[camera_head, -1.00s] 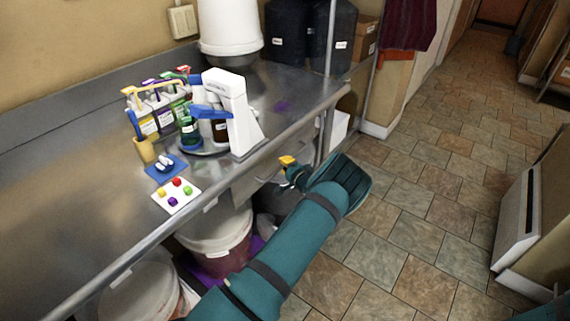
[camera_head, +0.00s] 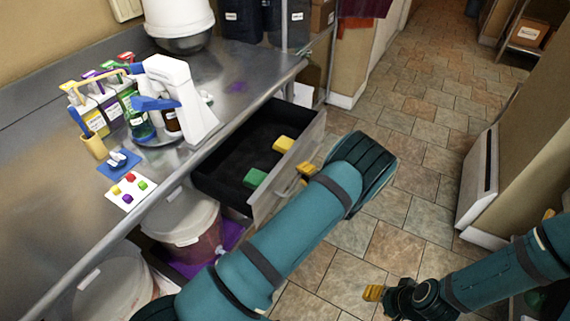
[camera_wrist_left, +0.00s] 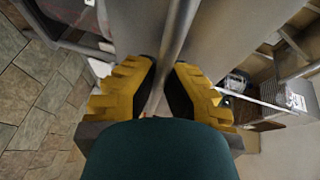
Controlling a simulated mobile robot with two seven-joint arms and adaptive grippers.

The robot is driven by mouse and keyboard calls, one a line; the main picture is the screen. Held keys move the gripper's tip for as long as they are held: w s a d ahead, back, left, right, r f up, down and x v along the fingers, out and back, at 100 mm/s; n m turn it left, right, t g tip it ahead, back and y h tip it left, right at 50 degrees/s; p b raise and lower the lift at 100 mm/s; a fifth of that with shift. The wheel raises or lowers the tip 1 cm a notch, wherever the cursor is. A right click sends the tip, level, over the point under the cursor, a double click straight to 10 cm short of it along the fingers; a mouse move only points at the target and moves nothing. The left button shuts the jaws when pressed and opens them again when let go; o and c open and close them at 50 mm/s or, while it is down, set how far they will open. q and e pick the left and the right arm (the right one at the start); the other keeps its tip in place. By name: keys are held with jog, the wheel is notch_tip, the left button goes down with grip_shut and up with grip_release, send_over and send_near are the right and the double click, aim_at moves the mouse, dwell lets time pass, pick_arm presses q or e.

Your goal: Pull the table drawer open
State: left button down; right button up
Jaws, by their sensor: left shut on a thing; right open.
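The table drawer (camera_head: 262,207) is pulled out from under the steel table, and its dark inside shows. A green block (camera_head: 256,178) and a yellow block (camera_head: 283,144) lie in it. My left gripper (camera_head: 304,172) is at the drawer's front. In the left wrist view its yellow fingers (camera_wrist_left: 160,92) are on both sides of the metal bar handle (camera_wrist_left: 176,42), shut on it. My forearm hides part of the drawer front. My right gripper (camera_head: 374,292) is open and empty over the floor at the lower right.
On the steel table (camera_head: 50,215) stand a white device (camera_head: 182,98), bottles (camera_head: 104,103) and a card with coloured cubes (camera_head: 129,190). Lidded buckets (camera_head: 183,222) stand below the table. The tiled floor (camera_head: 415,160) to the right is clear.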

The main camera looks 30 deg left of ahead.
pick_arm(q)
jog(key=shift+s+d, duration=0.15)
jog(key=shift+d, duration=2.6)
jog(key=c, duration=1)
grip_release()
jog(key=v, duration=1.2)
